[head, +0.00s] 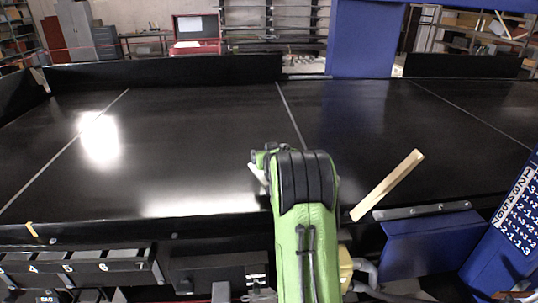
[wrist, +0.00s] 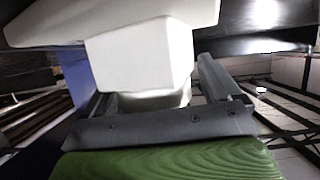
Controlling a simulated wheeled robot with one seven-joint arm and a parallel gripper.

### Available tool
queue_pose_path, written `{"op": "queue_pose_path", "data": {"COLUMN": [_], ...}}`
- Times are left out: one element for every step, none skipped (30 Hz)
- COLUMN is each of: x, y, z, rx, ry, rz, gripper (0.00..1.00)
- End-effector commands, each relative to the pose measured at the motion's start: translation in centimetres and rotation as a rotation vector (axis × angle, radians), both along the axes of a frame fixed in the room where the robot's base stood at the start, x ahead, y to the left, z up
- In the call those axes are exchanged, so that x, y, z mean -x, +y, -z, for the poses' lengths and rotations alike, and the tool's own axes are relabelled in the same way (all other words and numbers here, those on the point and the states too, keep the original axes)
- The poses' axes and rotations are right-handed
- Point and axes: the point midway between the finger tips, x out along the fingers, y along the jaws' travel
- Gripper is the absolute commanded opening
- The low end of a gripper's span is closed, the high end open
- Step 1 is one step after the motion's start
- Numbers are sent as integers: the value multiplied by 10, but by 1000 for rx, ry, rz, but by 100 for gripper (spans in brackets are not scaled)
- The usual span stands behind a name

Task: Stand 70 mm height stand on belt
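A pale off-white piece (wrist: 140,58), which I take to be the height stand, fills the upper middle of the wrist view. It has a blocky part between my fingers and a wider flat slab beyond it, cut off by the top of the picture. My gripper (wrist: 152,84) has a dark finger at each side of the block and appears shut on it. The black belt (head: 190,150) lies flat across the head view. There my green arm stands in front of its near edge and hides my gripper. I cannot tell how far the piece is from the belt.
A pale wooden-looking bar (head: 387,186) shows slanted right of my arm, over the belt's near edge; what it belongs to is unclear. A blue post (head: 365,40) stands behind the belt. A numbered blue panel (head: 520,212) is at right. The belt's left half is clear.

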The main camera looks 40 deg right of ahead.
Motion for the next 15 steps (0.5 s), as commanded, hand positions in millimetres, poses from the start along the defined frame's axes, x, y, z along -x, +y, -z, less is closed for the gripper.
{"op": "queue_pose_path", "data": {"x": [0, 0, 0, 0, 0, 0, 0, 0, 0, 1, 5, 11, 16, 22, 29], "y": [0, 0, 0, 0, 0, 0, 0, 0, 0, 0, 3, 7, 10, 14, 19], "z": [-1, -1, -1, -1, -1, -1, -1, -2, -4, -6, -7, -9, -11, -13, -17], "rx": [0, 0, 0, 1, 1, 1, 1, 0, 0, 1, 2, 2, 2, 2, 2], "ry": [0, 0, 0, -1, -1, -1, -1, 0, 0, -1, -3, -3, -3, -3, -3], "rz": [0, 0, 0, 0, 0, 0, 0, 0, 0, 0, 0, 0, 0, 0, 0], "gripper": [99, 100, 100, 100, 100, 100, 100, 100, 100, 100, 100, 100, 100, 100, 100]}}
